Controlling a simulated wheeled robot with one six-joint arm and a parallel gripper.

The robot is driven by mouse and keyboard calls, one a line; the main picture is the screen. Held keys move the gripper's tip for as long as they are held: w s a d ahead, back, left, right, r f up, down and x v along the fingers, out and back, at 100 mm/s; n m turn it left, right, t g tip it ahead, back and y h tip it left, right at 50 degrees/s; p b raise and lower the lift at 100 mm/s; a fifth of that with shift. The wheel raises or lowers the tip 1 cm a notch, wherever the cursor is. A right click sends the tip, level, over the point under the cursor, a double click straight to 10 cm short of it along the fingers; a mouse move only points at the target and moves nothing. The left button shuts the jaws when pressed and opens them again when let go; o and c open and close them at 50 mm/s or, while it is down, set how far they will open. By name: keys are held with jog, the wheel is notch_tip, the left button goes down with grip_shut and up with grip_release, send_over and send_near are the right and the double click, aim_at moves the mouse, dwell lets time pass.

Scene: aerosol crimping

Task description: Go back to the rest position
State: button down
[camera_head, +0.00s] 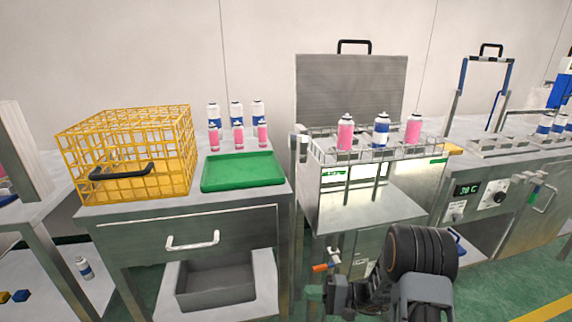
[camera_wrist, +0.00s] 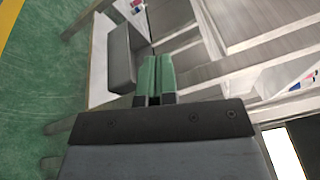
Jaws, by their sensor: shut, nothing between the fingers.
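My gripper (camera_wrist: 154,78) shows in the wrist view with its two green fingers together and nothing between them. In the wrist view it hangs in front of a table with a grey bin (camera_wrist: 122,62) on its lower shelf. In the head view my dark arm shows at the lower middle right, in front of the metal bath cabinet; the fingertips are hard to make out there. The arm appears folded low, apart from the cans and the tabletops.
A yellow wire basket (camera_head: 125,150) and a green tray (camera_head: 242,172) stand on the left table, with several cans (camera_head: 237,120) behind the tray. A wire rack (camera_head: 320,152) on the bath holds pink and blue-white cans (camera_head: 381,130). A grey bin (camera_head: 215,287) sits below.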

jog(key=s+r+n+g+h+p, duration=0.2)
jog(key=s+r+g+h+p, duration=0.25)
jog(key=r, duration=0.65)
jog(key=s+r+n+g+h+p, duration=0.15)
jog(key=s+r+h+p, duration=0.3)
jog(key=r+p, duration=0.55)
jog(key=s+d+r+t+h+p, duration=0.2)
jog(key=d+r+h+p, duration=0.1)
jog(key=r, duration=0.4)
jog(key=s+d+r+n+t+h+p, duration=0.1)
jog(key=s+d+r+t+h+p, duration=0.1)
jog(key=r, duration=0.6)
jog(key=s+d+r+t+h+p, duration=0.2)
jog(key=d+r+t+h+p, duration=0.1)
jog(key=r+p, duration=0.3)
jog(key=shift+d+r+t+h, duration=0.35)
jog(key=shift+r+t+h, duration=0.15)
jog(key=shift+r+h, duration=0.15)
